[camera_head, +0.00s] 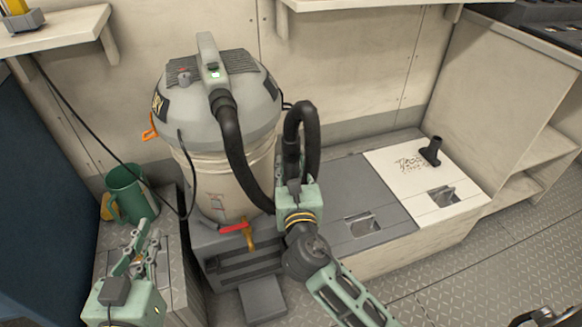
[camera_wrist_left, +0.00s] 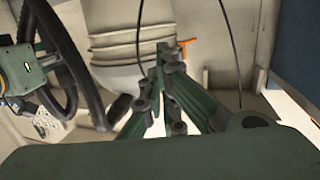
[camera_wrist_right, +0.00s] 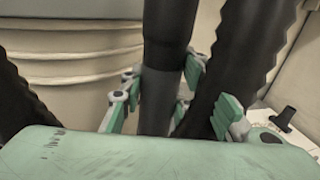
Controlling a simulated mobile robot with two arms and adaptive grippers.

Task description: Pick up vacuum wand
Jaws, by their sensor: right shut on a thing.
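The vacuum wand (camera_wrist_right: 158,95) is a smooth dark tube in the right wrist view, with a wider black collar above. My right gripper (camera_head: 290,158) is shut on it, with green fingers (camera_wrist_right: 158,98) on both sides of the tube. In the head view the gripper hides most of the wand. A ribbed black hose (camera_head: 231,140) runs from the vacuum (camera_head: 218,100) and loops up beside this gripper. My left gripper (camera_head: 146,243) is empty, low at the left near a green mug; its fingertips (camera_wrist_left: 165,65) come together in the left wrist view.
A green mug (camera_head: 127,190) stands left of the vacuum. A black nozzle (camera_head: 431,151) stands on a white hatch panel (camera_head: 405,165). A red-handled valve (camera_head: 235,227) is below the vacuum. Grey locker lids (camera_head: 345,195) lie right of my right gripper. A shelf (camera_head: 365,4) juts out above.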

